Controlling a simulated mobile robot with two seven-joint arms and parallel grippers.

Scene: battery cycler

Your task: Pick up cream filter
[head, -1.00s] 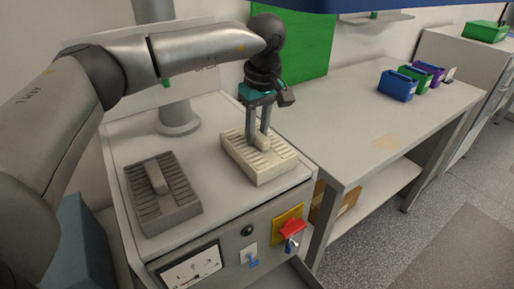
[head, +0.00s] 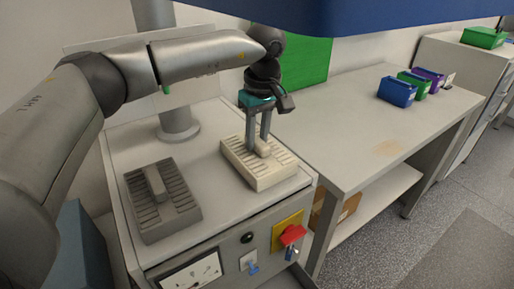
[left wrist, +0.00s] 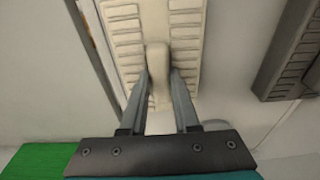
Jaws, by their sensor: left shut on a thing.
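The cream filter (head: 270,175) is a ribbed rectangular block with a raised central handle. It sits on top of the grey cabinet, at its right side in the head view. My left gripper (head: 258,151) comes down on it from above, with its fingers shut on the handle. In the left wrist view the filter (left wrist: 185,18) lies ahead, with the handle between the two fingertips (left wrist: 158,78). The filter looks level and at the cabinet top; I cannot tell whether it is clear of the surface. My right gripper is not in view.
A dark grey filter (head: 162,202) of similar shape lies left on the cabinet top (head: 215,193). A grey post (head: 177,120) stands behind. Switches line the cabinet front. A bench (head: 350,130) with small bins is to the right. A blue surface (head: 400,14) hangs across the top.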

